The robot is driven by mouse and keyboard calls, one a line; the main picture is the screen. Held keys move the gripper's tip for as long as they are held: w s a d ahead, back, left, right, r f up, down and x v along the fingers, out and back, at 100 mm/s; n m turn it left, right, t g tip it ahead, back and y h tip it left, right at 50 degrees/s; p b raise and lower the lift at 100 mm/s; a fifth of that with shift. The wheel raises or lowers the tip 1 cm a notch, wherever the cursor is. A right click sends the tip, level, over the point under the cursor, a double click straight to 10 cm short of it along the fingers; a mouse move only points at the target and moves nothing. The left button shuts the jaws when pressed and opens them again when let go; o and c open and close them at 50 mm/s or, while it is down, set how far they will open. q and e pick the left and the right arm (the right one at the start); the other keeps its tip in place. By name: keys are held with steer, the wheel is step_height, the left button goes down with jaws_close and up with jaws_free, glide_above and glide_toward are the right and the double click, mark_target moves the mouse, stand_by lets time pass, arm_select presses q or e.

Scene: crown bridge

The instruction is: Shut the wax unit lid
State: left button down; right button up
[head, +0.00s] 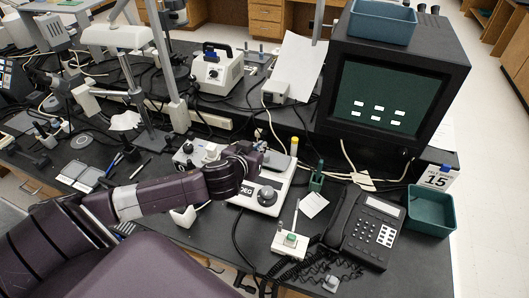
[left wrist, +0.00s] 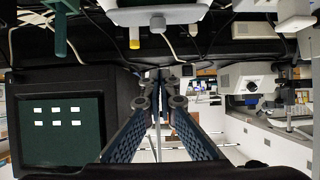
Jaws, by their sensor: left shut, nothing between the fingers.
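The wax unit looks to be the white box (head: 264,195) with a dark round knob at the middle of the bench in the head view. Which part is its lid, and how it stands, I cannot make out. My left gripper (head: 246,153) is over the back left of this box, mostly hidden behind my wrist. In the left wrist view, which is upside down, its two blue-padded fingers (left wrist: 160,85) come together with nothing between them. A white part at the top edge there (left wrist: 155,14) may belong to the unit. My right gripper is not in view.
A yellow-capped stick (head: 294,146) and a small green holder (head: 317,180) stand right of the box. A telephone (head: 365,228), a teal bin (head: 430,210) and a large monitor (head: 395,85) crowd the right. A white device (head: 216,72) stands behind. Cables cross the bench.

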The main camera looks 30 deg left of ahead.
mark_target(265, 159)
arm_select(q)
steer(key=x, duration=0.4)
steer(key=shift+w+p, duration=0.2)
steer(key=shift+p, duration=0.15)
steer(key=f, duration=0.3)
steer(key=shift+s+f+p, duration=0.2)
steer(key=shift+s+p, duration=0.1)
steer(key=shift+s, duration=0.05)
steer(key=shift+s+d+f, duration=0.1)
steer(key=shift+f, duration=0.35)
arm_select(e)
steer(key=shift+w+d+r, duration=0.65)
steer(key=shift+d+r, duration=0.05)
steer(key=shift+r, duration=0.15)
